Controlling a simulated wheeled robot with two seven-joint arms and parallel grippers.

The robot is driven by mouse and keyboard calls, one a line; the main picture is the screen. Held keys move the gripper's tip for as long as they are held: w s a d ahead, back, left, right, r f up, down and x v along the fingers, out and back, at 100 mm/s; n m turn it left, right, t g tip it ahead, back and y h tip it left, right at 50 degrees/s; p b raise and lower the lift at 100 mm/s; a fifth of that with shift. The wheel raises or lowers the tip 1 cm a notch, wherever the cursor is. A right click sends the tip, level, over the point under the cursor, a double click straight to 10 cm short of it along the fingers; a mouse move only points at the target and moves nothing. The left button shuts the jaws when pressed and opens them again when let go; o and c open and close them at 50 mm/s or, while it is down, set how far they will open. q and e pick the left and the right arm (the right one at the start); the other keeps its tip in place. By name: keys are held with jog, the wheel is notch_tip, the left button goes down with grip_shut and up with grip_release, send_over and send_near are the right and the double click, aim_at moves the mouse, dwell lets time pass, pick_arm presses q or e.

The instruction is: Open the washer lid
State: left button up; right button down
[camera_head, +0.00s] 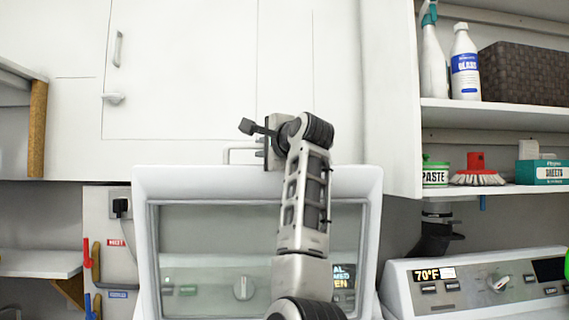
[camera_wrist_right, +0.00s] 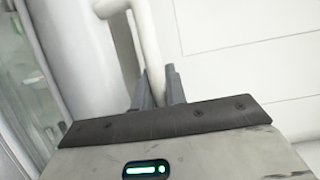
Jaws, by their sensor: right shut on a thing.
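The washer lid (camera_head: 160,184) stands raised and nearly upright in the head view, a white frame around a glass window (camera_head: 215,235). Its thin white handle (camera_head: 231,150) sticks up at the top edge and shows as a bent white bar in the right wrist view (camera_wrist_right: 147,35). My right gripper (camera_head: 262,153) is at the lid's top edge, shut on this handle. In the right wrist view its two grey fingers (camera_wrist_right: 159,90) are on either side of the bar. My right arm covers part of the glass. My left gripper is not in view.
A washer panel with a knob (camera_head: 243,288) shows through the glass. White cabinets (camera_head: 190,70) stand close behind the lid. At right, a second machine's panel (camera_head: 440,290) sits below shelves with bottles (camera_head: 464,65), a basket (camera_head: 525,72) and a brush (camera_head: 477,177).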

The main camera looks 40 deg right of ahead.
jog(key=c, duration=1.7)
grip_release()
jog(key=shift+s, duration=0.15)
jog(key=shift+s+f, duration=0.1)
jog(key=shift+s, duration=0.25)
pick_arm(q)
jog(key=b, duration=0.2)
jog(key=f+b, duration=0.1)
jog(key=b, duration=0.1)
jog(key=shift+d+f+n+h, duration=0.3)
pick_arm(e)
jog(key=s, duration=0.5)
jog(key=s+a, duration=0.1)
jog(key=s, duration=0.4)
jog(key=s+a, duration=0.1)
jog(key=s, duration=0.4)
jog(key=shift+a+r, duration=0.15)
jog(key=shift+r, duration=0.2)
